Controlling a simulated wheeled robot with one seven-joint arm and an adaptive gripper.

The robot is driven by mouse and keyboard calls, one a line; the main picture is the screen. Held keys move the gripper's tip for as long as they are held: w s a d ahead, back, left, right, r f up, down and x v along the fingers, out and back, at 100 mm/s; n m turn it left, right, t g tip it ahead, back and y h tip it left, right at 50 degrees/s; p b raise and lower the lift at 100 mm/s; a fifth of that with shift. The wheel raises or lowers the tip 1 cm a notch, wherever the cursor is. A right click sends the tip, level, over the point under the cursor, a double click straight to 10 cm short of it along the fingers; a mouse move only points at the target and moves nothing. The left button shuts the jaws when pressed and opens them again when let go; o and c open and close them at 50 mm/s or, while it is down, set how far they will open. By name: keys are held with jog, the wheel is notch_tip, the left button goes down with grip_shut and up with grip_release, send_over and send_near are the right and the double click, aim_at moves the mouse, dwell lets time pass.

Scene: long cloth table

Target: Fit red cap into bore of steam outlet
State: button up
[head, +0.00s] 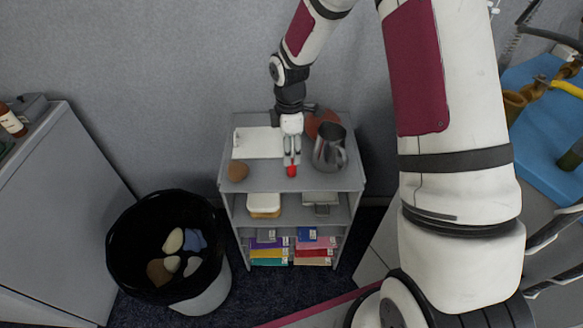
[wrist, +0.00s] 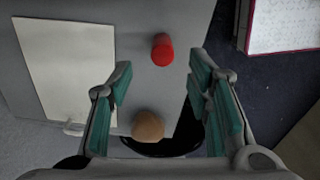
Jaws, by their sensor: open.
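The red cap (head: 292,171) is a small red cylinder on the grey top of a shelf unit, near its front edge. It also shows in the wrist view (wrist: 162,50), beyond the fingertips and between their lines, with a gap on both sides. My gripper (head: 292,158) points down just above and behind the cap in the head view. Its teal-padded fingers (wrist: 162,68) are spread and empty in the wrist view. I cannot make out the steam outlet or its bore in either view.
The shelf top (head: 262,184) also holds a white board (head: 258,143), a brown round object (head: 238,172), a metal pitcher (head: 329,150) close right of my gripper, and a reddish-brown object (head: 313,124) behind. A black-lined bin (head: 125,240) stands front left. A blue-topped surface (head: 540,120) is at right.

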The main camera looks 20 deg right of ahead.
aim_at(292, 166)
jog(key=f, duration=0.7)
jog(key=shift+s+d+f, duration=0.1)
jog(key=shift+s+d, duration=0.05)
jog(key=shift+d, duration=0.05)
jog(key=c, duration=1)
jog(key=shift+r, duration=0.5)
jog(key=r, duration=0.1)
jog(key=s+r, duration=0.1)
jog(key=shift+s+r, duration=0.1)
jog(key=shift+r, duration=0.25)
jog(key=s+r, duration=0.1)
jog(key=s, duration=1.4)
jog(key=w+r+m+p, duration=0.1)
jog(key=w+r+m, duration=0.2)
jog(key=m, duration=0.2)
jog(key=w+r+m+p, duration=0.2)
jog(key=r+m, duration=0.1)
jog(key=m, duration=0.3)
jog(key=w+r+m+p, duration=0.2)
jog(key=w+r+m, duration=0.1)
jog(key=m, duration=0.2)
jog(key=shift+w+r, duration=0.35)
jog(key=shift+r, duration=0.05)
